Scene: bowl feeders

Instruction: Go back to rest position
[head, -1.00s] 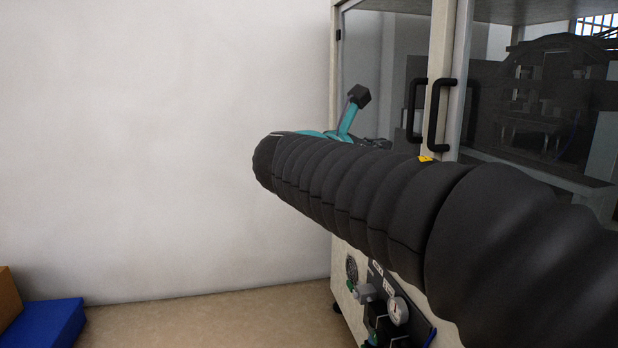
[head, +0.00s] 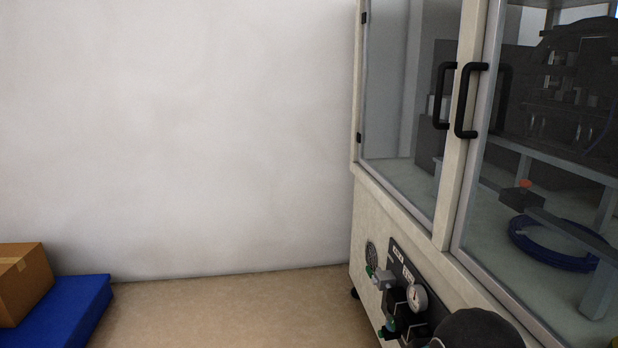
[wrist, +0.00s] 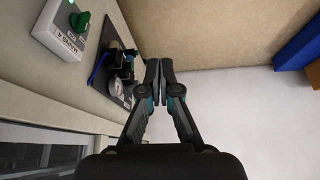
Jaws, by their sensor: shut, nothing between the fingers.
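My gripper (wrist: 159,72) shows in the wrist view with its two dark fingers together and nothing between them. It is in front of the cabinet's lower panel and the floor, apart from both as far as I can tell. In the head view the gripper is not seen. Only a dark rounded part of my arm (head: 476,332) shows at the bottom right edge.
A glass-doored machine cabinet (head: 400,215) stands at the right, with black handles and a gauge (head: 417,298) on its lower panel. A cardboard box (head: 22,280) sits on a blue block (head: 75,305) at the left. The floor (head: 230,315) between is clear.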

